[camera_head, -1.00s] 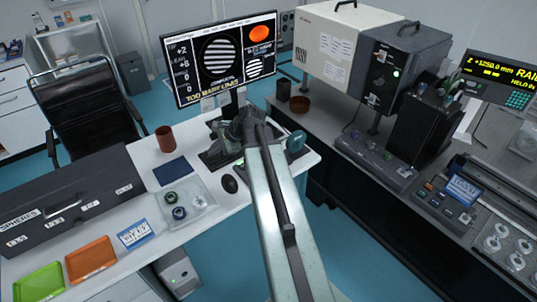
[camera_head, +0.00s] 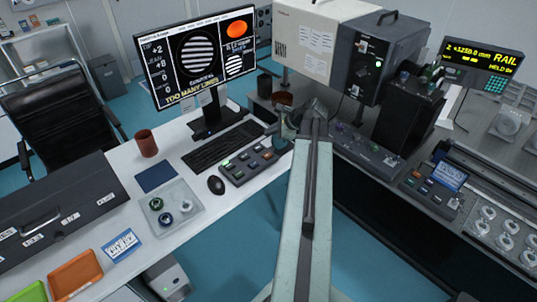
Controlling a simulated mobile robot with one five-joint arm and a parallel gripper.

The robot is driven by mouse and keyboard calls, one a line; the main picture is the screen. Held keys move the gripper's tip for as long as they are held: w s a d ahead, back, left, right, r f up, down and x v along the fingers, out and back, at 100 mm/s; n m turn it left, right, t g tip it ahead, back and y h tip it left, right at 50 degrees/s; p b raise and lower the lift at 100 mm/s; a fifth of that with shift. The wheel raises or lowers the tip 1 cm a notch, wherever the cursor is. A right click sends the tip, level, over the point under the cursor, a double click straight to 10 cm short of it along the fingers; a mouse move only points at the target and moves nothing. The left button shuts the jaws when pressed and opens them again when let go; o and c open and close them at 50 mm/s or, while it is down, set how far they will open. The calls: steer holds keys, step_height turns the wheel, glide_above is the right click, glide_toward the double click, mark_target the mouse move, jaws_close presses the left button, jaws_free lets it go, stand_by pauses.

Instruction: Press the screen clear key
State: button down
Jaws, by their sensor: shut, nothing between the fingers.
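A dark key panel (camera_head: 254,162) with several small keys lies on the white desk, right of the mouse. One key at its left end glows green; the labels are too small to read, so I cannot tell which is the screen clear key. The monitor (camera_head: 202,58) shows striped circles, an orange disc and the yellow words "TOO MANY LINES". My gripper (camera_head: 284,130) is at the far end of my arm, just beyond the right end of the panel. It is shut and empty. My arm partly hides the fingertips, and their height above the desk is unclear.
A keyboard (camera_head: 222,147) lies behind the panel and a black mouse (camera_head: 216,185) left of it. A clear tray (camera_head: 171,208) with ring parts and a brown cup (camera_head: 147,143) stand further left. A dark bench with a lamp housing (camera_head: 370,62) is at right.

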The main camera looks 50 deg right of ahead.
mark_target(270, 156)
steer(key=shift+f, duration=0.15)
step_height(270, 156, down, 8)
steer(key=b, duration=0.8)
steer(key=shift+f+b, duration=0.25)
steer(key=shift+b, duration=0.15)
stand_by(1.2)
steer(key=shift+w+f+b, duration=0.1)
steer(key=shift+f+b, duration=0.35)
steer(key=shift+f+b, duration=0.4)
stand_by(0.4)
stand_by(0.3)
steer(key=shift+r+p, duration=0.85)
